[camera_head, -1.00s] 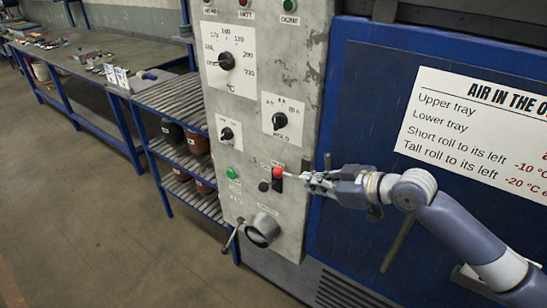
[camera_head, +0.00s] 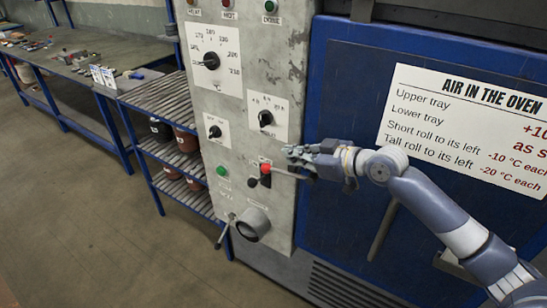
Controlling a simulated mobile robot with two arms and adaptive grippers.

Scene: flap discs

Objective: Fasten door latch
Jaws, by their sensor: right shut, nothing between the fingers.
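The blue oven door (camera_head: 345,110) appears closed beside the grey control panel (camera_head: 285,60). A thin grey bar (camera_head: 290,174), which looks like the latch lever, lies nearly level across the panel's right edge. Its left end is by the red button (camera_head: 265,169); its right end is partly hidden near my arm. My right gripper (camera_head: 291,156) comes in from the right, shut and empty, just above the bar in the picture. I cannot tell whether it touches the bar. A long dark handle (camera_head: 382,232) slants down the door. My left gripper is not in view.
The panel carries a green button (camera_head: 222,170), several black knobs (camera_head: 211,61) and a round grey fitting (camera_head: 253,224) with a small lever. A blue rack (camera_head: 160,97) and a long workbench (camera_head: 75,65) stand to the left. The floor (camera_head: 90,220) in front is clear.

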